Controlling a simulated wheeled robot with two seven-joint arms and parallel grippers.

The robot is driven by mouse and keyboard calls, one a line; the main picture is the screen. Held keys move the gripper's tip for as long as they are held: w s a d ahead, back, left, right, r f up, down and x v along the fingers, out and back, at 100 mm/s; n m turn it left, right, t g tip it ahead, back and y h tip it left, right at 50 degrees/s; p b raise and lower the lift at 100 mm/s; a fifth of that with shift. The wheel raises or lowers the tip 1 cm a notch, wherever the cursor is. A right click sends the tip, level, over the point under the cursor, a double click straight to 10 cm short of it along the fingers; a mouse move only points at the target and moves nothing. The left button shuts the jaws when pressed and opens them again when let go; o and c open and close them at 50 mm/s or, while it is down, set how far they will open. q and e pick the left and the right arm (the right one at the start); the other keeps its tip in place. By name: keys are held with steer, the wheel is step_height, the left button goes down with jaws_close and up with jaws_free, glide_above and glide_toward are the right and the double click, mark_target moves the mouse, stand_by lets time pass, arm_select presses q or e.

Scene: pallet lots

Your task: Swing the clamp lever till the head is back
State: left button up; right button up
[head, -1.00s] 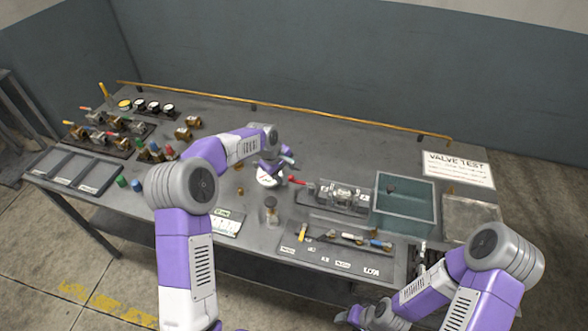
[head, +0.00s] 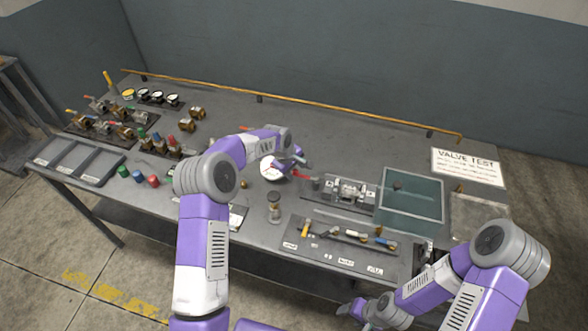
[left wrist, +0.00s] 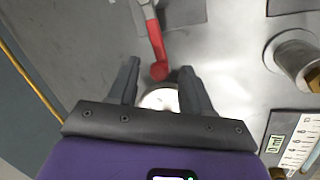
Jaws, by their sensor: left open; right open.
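The clamp lever has a red handle (head: 303,175) that sticks out to the left from the clamp fixture (head: 348,194) on the bench. In the left wrist view the red handle (left wrist: 156,45) ends in a round knob lying between and just ahead of my finger tips. My left gripper (head: 301,163) is open around the line of the handle, with a gap on both sides; whether it touches cannot be told. The fingers also show in the left wrist view (left wrist: 160,78). The clamp head is too small to make out. My right gripper (head: 352,308) is open and empty in front of the bench.
A clear water tank (head: 412,203) stands right of the fixture. A tool board (head: 340,250) and a small jar (head: 274,208) are nearer the front edge. Several valves stand at the left.

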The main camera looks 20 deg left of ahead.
arm_select(q)
steer(key=shift+c, duration=0.4)
jaws_close()
